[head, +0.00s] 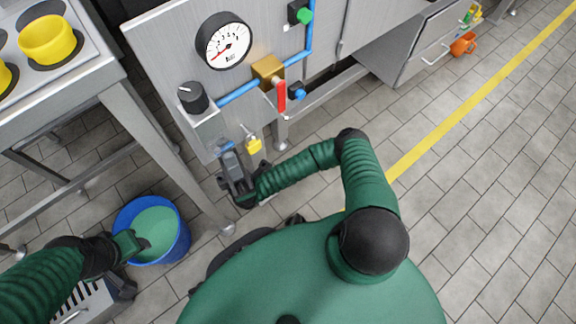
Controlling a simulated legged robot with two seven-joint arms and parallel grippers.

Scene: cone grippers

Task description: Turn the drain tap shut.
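My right gripper (231,160) is at the lower edge of the steel panel, its fingers pointing up the picture beside a short blue pipe stub (209,151). The fingers cover whatever is at the stub's end, so I cannot make out a drain tap there or tell if they are closed on one. A brass valve (267,69) with a red lever (280,96) sits higher on the blue pipe; the lever hangs down across the pipe. My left gripper (128,246) is over the edge of a blue bucket (184,238); its finger opening is unclear.
The bucket holds green liquid (157,229). A yellow padlock-like piece (253,145) hangs close to my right gripper. A steel table leg (165,150) stands left. The tiled floor at right is clear.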

